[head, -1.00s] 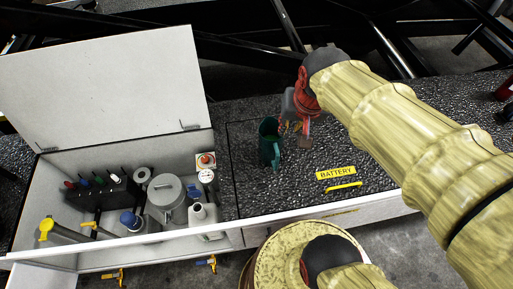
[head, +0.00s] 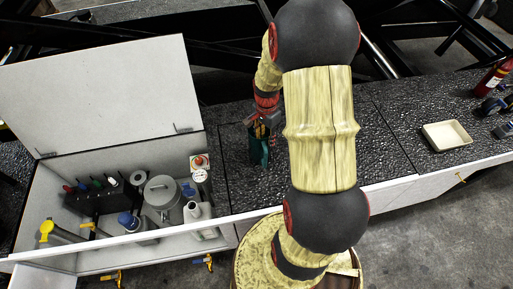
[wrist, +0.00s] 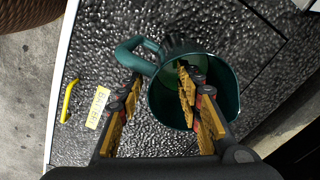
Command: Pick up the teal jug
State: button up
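The teal jug (head: 254,150) stands upright on the black textured top, right of the open white cabinet, partly hidden by my gripper (head: 266,122). In the wrist view I look down into the jug (wrist: 230,80), with its handle (wrist: 135,52) toward the upper left. My gripper (wrist: 162,85) is open there, its two yellow-padded fingers apart. The right finger overlaps the jug's mouth; the left one is outside the rim, below the handle. I cannot tell how deep the right finger reaches or whether either touches the jug.
The open white cabinet (head: 120,243) at left holds a grey canister (head: 161,195), bottles and valves. A yellow BATTERY label (wrist: 97,108) lies on the top beside the jug. A cream tray (head: 447,135) and a red extinguisher (head: 492,78) are at right.

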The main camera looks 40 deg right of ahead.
notch_tip(320, 180, down, 7)
jog(key=shift+f+b, duration=0.15)
jog(key=shift+b, duration=0.4)
jog(key=shift+a, duration=0.1)
jog(key=shift+c, duration=0.2)
jog(key=shift+s, duration=0.1)
grip_shut()
dwell(0.8)
